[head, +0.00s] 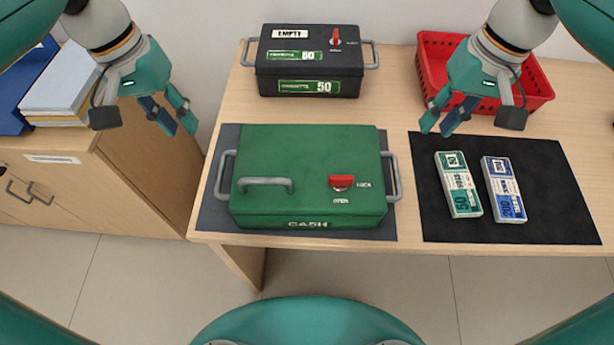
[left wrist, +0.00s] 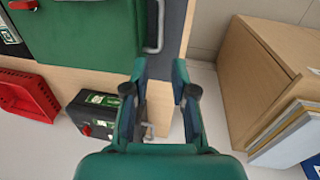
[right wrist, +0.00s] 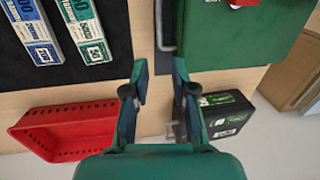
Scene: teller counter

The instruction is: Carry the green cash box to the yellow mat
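The green cash box (head: 305,165) lies flat and shut on a dark blue-grey mat (head: 220,215). It has a grey side handle at the left (head: 225,174) and right (head: 392,176), a grey lid handle and a red lock knob. The box also shows in the left wrist view (left wrist: 85,35) and the right wrist view (right wrist: 235,42). My left gripper (head: 180,130) is open and empty, above and left of the box. My right gripper (head: 437,131) is open and empty, beyond the box's right side. I see no yellow mat in any view.
A black cassette box (head: 310,85) stands behind the cash box, and a red basket (head: 535,95) at the back right. Two banknote bundles lie on a black mat (head: 555,220) at the right. A wooden cabinet (head: 150,165) with papers stands left of the counter.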

